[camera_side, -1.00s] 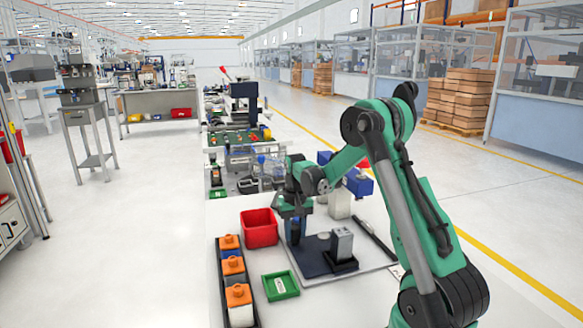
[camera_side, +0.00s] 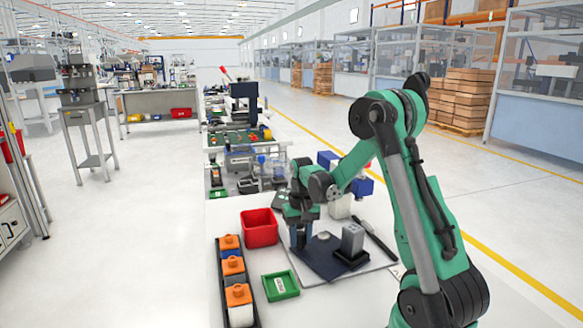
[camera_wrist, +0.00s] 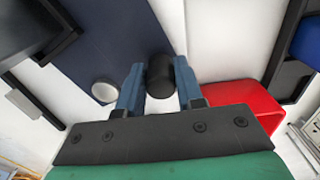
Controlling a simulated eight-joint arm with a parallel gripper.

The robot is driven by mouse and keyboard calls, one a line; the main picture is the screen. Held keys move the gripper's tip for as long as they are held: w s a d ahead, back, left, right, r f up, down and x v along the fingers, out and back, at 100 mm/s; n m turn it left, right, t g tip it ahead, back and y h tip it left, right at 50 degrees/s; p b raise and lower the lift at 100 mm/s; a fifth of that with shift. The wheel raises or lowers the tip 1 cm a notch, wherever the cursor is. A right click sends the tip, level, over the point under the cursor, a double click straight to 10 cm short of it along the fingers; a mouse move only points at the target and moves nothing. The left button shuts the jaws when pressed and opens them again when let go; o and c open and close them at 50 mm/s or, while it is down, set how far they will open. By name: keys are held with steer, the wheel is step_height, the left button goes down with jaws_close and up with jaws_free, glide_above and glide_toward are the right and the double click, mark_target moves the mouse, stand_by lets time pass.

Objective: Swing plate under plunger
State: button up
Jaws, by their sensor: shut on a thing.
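The dark blue plate (camera_side: 325,262) lies flat on a light base sheet on the table; it also shows in the wrist view (camera_wrist: 112,42). My gripper (camera_side: 301,236) points down over its left part. In the wrist view my gripper's blue fingers (camera_wrist: 159,88) are shut on a black upright knob (camera_wrist: 160,72). A white round disc (camera_wrist: 104,90) sits on the plate beside the fingers. A grey block on a black foot (camera_side: 352,240) stands at the plate's right. A blue machine part (camera_side: 362,187) is partly hidden behind my arm; I cannot make out the plunger.
A red bin (camera_side: 259,228) stands just left of my gripper. A black rack (camera_side: 233,262) with orange-topped pieces and a green tray (camera_side: 280,286) lie at the front left. A dark bar (camera_side: 376,238) lies right of the plate.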

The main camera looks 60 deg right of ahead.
mark_target(319, 258)
steer(key=shift+o, duration=0.4)
steer(key=shift+s, duration=0.7)
steer(key=shift+o, duration=0.3)
steer(key=shift+s+a, duration=0.1)
steer(key=shift+s, duration=0.65)
steer(key=shift+c, duration=0.8)
steer(key=shift+s+a, duration=0.2)
steer(key=shift+s, duration=0.85)
